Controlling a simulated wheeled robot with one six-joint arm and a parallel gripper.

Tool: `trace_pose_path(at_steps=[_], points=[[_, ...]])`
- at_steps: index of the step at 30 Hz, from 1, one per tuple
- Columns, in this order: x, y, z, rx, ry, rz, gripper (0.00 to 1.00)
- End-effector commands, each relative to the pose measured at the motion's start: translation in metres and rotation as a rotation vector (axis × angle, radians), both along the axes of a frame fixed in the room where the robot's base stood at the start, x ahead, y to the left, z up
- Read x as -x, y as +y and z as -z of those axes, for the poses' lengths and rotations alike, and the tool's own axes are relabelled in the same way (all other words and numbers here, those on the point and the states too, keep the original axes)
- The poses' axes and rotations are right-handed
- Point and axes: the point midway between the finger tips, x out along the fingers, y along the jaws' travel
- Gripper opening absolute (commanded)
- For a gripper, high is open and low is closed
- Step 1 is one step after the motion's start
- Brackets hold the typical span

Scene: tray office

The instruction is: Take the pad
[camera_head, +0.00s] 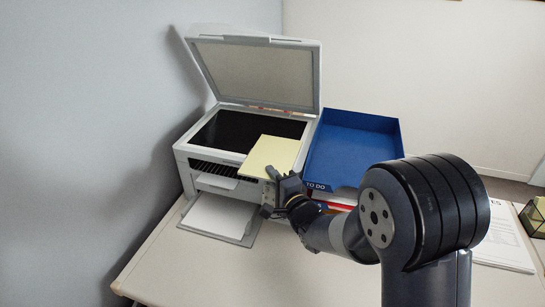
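The pale yellow pad (270,156) is at the front right corner of the open printer-scanner (199,157). It overlaps the scanner's glass and front edge in the picture; I cannot tell whether it rests there or is held just above. My gripper (272,181) is at the pad's near edge, toward its right side, and seems to touch it. The fingertips are small and partly hidden, so I cannot see whether they are closed on the pad.
The scanner lid (262,72) stands raised. A blue tray (350,150) marked "TO DO" sits right of the scanner, with red and white items below it. White paper (217,214) lies in the output tray. The front desk (240,275) is clear.

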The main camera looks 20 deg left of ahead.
Motion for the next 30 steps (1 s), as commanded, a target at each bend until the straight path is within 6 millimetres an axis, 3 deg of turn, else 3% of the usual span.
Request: trace_pose_path(at_steps=[4, 19, 23, 30], points=[[0.000, 0.000, 0.000, 0.000, 0.000, 0.000, 0.00], [0.000, 0.000, -0.005, -0.001, -0.002, 0.000, 0.00], [0.000, 0.000, -0.023, -0.003, -0.004, -0.001, 0.00], [0.000, 0.000, -0.071, -0.004, -0.006, -0.001, 0.00]])
